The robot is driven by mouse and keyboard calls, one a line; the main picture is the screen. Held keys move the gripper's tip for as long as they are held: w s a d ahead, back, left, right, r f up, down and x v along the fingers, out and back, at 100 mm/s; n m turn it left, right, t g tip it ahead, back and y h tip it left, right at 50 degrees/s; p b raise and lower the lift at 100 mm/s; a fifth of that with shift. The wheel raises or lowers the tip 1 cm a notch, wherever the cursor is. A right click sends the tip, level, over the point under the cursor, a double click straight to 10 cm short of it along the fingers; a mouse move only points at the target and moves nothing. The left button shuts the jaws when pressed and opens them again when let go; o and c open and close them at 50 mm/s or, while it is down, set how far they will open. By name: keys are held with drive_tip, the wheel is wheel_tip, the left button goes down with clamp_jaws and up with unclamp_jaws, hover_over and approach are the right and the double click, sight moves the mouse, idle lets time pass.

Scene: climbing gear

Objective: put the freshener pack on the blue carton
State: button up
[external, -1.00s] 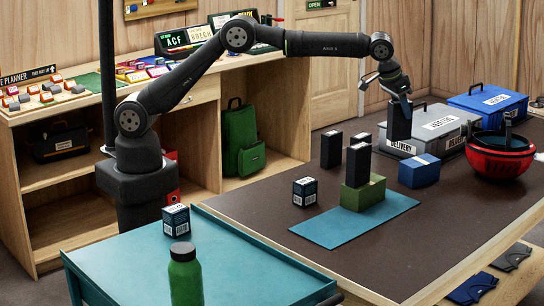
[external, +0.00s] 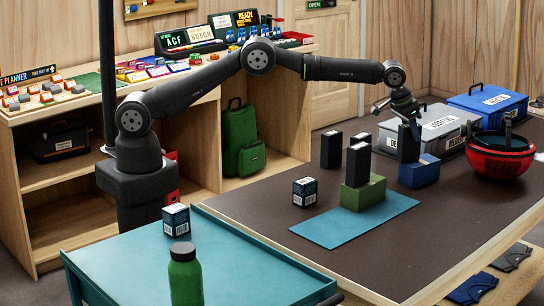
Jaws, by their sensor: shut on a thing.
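My gripper (external: 405,112) is shut on a tall dark pack, which I take to be the freshener pack (external: 408,144), held upright below the jaws. The blue carton (external: 424,173) stands on the brown tabletop. The pack's lower end is at the left part of the carton's top in the picture; I cannot tell whether it touches or hangs just above. The pack hides part of the carton's top.
A green block (external: 363,193) on a blue mat (external: 350,232) carries a dark pack (external: 358,165). Another dark pack (external: 331,150) stands behind. A small barcoded box (external: 305,192) is left. A grey case (external: 440,128) and red helmet (external: 500,158) stand close behind and right.

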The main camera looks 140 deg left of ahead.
drive_tip(key=o, duration=1)
drive_tip(key=shift+f, duration=0.1)
drive_tip(key=v, duration=1.2)
